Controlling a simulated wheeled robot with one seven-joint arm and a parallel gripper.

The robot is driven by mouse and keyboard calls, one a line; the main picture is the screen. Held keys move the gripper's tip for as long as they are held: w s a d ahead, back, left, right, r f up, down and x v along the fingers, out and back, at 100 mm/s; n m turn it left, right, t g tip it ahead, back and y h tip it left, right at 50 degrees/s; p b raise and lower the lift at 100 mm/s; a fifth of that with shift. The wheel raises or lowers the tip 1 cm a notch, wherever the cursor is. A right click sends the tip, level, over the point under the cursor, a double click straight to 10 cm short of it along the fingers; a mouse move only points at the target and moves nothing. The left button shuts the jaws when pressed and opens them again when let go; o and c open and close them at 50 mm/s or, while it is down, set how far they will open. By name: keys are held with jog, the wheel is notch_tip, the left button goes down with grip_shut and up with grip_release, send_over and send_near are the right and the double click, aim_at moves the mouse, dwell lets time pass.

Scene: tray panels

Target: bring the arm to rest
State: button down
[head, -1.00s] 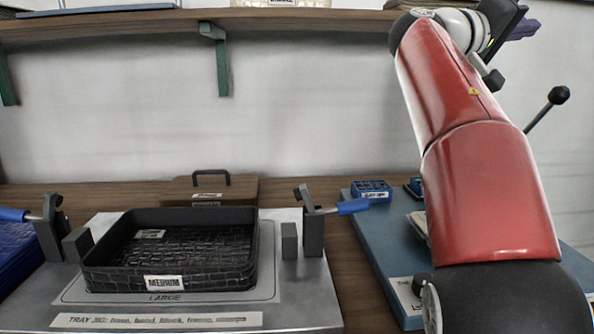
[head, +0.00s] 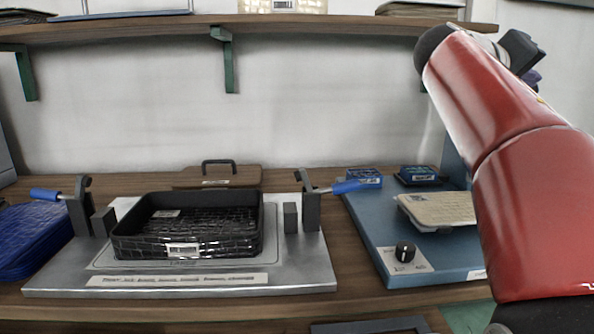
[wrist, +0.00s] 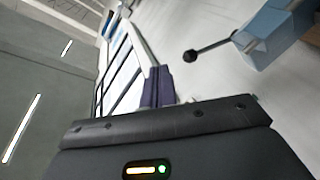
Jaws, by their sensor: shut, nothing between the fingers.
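My arm is raised at the right of the head view, its red links leaning up and to the left. My gripper (head: 531,77) is small and partly hidden behind the arm's dark upper end, high in front of the wall. In the wrist view its purple fingers (wrist: 157,86) are together beyond the dark hand housing, with nothing between them. The gripper is well away from the bench and touches nothing that I can see.
A wooden shelf (head: 300,27) runs above. A blue case (head: 30,240) lies at left.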

jog(key=s+a+f+n+y, duration=0.1)
jog(key=s+a+f+y, duration=0.4)
jog(key=f, duration=0.9)
jog(key=s+a+f+n+y+b, duration=0.1)
jog(key=s+a+f+y, duration=0.4)
jog(key=s+a+f, duration=0.5)
jog(key=s+a+f+n+y+b, duration=0.1)
jog(key=s+a+f+y, duration=0.4)
jog(key=f, duration=1.3)
jog(key=s+a, duration=0.2)
jog(key=shift+s+a+f+n+g, duration=0.3)
jog(key=shift+s+a+f, duration=0.05)
jog(key=shift+s, duration=0.05)
